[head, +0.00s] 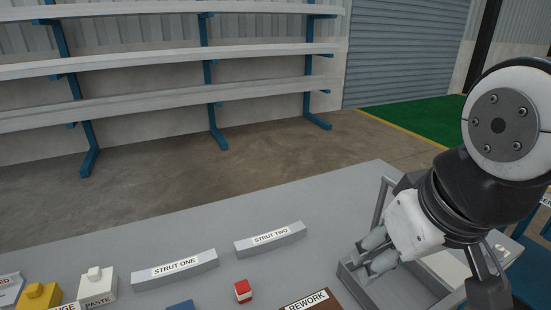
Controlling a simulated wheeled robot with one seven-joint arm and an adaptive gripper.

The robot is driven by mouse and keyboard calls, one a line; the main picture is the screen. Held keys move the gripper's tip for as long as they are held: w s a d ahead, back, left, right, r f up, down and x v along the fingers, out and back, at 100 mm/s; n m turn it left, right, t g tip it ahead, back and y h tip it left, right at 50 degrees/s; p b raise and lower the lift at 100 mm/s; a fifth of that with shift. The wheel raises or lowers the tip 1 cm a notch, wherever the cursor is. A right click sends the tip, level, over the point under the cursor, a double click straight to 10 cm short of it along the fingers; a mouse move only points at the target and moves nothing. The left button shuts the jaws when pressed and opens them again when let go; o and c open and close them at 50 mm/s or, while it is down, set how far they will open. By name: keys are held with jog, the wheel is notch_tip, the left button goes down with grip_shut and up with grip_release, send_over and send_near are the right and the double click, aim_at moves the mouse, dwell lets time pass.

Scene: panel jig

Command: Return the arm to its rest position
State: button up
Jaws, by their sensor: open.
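My arm comes in from the right of the head view, and my gripper (367,256) is at its end, low over the right part of the grey table (215,229). Its fingers are apart, and I see nothing held between them. They are over or just beside the left end of a grey tray (352,286). The gripper and wrist hide part of this tray, so I cannot tell whether the fingers touch it.
Bars labelled STRUT ONE (175,269) and STRUT TWO (270,238) lie left of my gripper. Yellow (38,296) and white (96,283) blocks sit at left. The table's far strip is clear.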

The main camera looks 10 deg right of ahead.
jog(key=shift+s+m, duration=0.3)
jog(key=shift+m, duration=0.2)
